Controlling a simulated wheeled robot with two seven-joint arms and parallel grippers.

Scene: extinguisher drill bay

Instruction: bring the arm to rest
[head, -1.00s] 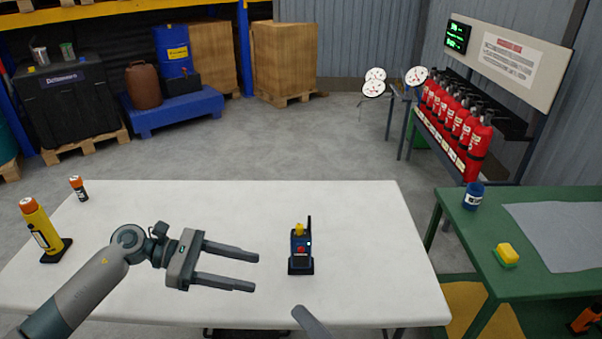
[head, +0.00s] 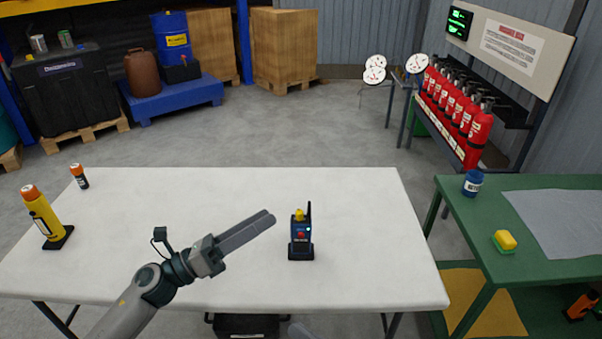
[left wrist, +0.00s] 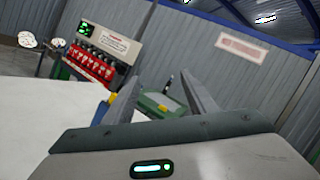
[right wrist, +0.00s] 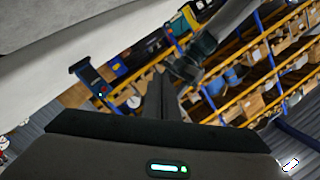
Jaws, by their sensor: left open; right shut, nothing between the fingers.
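My left gripper (head: 270,218) is over the white table (head: 350,275) in the head view, pointing up and to the right. It is empty. Its fingers overlap there, but the left wrist view shows them apart (left wrist: 168,35). A blue handheld radio (head: 301,248) with a yellow top and black antenna stands upright just right of the fingertips, apart from them in the picture. My right gripper is shut and empty in the right wrist view (right wrist: 160,72). In the head view only a blurred grey bit of my right arm shows at the bottom edge.
A yellow cylinder (head: 42,215) on a black base and a small orange-capped cylinder (head: 79,176) stand at the table's left. A green table (head: 470,225) at right holds a blue can (head: 473,183) and a yellow-green sponge (head: 504,241). The white table's right part is clear.

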